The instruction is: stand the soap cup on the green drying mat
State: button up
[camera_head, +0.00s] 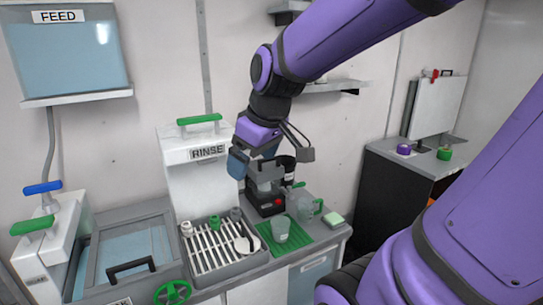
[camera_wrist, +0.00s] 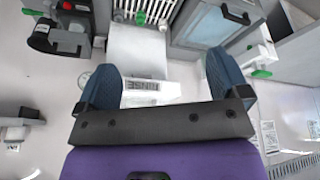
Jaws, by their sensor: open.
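A clear, pale cup (camera_head: 280,229), which looks like the soap cup, stands upright on the green drying mat (camera_head: 266,237) at the counter's front right in the head view. Nothing is holding it. My gripper (camera_head: 250,165) is raised above and behind the mat, in front of the wall, well apart from the cup. In the wrist view my gripper (camera_wrist: 166,78) has its two blue fingers spread wide with nothing between them. The cup and mat cannot be made out in the wrist view.
The RINSE unit (camera_head: 190,160) and slatted rack (camera_head: 215,245) are left of the mat. A black machine with a red button (camera_head: 266,200) stands behind the mat. A lidded basin (camera_head: 130,245) is farther left.

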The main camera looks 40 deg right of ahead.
jog(key=s+a+r+m+t, duration=0.1)
jog(key=s+a+r+m, duration=0.2)
jog(key=s, duration=0.5)
jog(key=shift+s+r+h, duration=0.3)
jog(key=shift+r, duration=0.25)
